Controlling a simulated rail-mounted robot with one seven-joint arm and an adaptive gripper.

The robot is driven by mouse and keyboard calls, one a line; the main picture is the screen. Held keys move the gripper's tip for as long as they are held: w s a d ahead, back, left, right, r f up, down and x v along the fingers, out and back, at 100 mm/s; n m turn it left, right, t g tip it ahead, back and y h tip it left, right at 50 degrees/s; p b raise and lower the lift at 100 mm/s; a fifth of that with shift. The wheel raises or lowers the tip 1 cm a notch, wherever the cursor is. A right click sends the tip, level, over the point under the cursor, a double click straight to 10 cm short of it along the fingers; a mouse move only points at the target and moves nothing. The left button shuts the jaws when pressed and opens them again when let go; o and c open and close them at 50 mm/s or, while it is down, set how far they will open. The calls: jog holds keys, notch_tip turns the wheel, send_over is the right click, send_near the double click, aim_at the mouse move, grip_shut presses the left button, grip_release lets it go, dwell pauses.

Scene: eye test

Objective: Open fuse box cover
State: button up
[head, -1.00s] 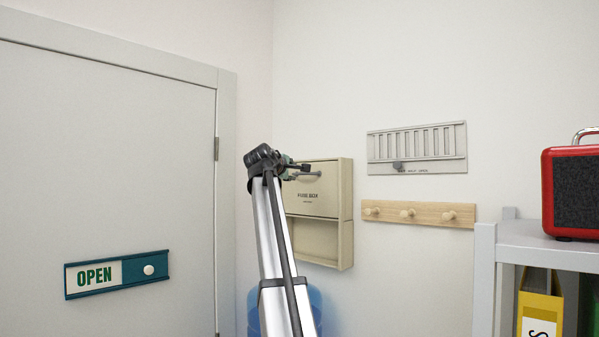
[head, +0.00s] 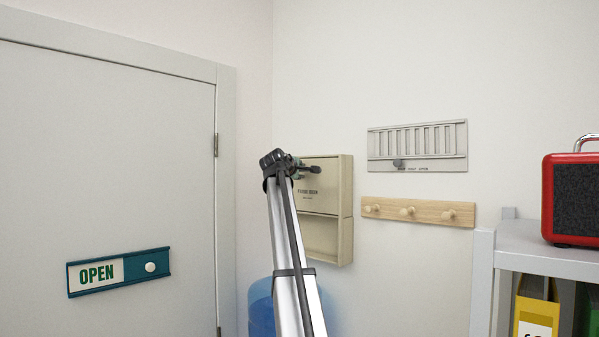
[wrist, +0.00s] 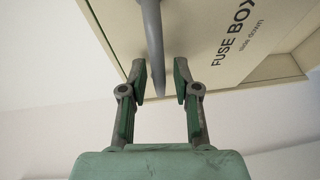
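The beige fuse box (head: 346,215) hangs on the wall right of the corner. Its flat cover (head: 325,200), lettered "FUSE BOX", fills the upper part, with a shallow recess below. In the wrist view the cover (wrist: 215,25) fills the top. A grey curved handle (wrist: 152,40) stands out from it. My gripper (wrist: 159,78) is open, with the handle between its two fingers and a visible gap on each side. In the head view my gripper (head: 312,169) is in front of the cover's upper part and hides the handle.
A grey vent (head: 417,146) and a wooden peg rail (head: 420,212) are on the wall to the right. A shelf (head: 483,280) with a red case (head: 572,195) stands far right. A door with an OPEN sign (head: 118,272) is left. A blue container (head: 261,305) is below.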

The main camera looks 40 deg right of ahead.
grip_shut()
jog(key=shift+f, duration=0.1)
notch_tip(320, 180, down, 15)
jog(key=b, duration=0.6)
jog(key=shift+f, duration=0.15)
jog(key=shift+o, duration=2.2)
grip_release()
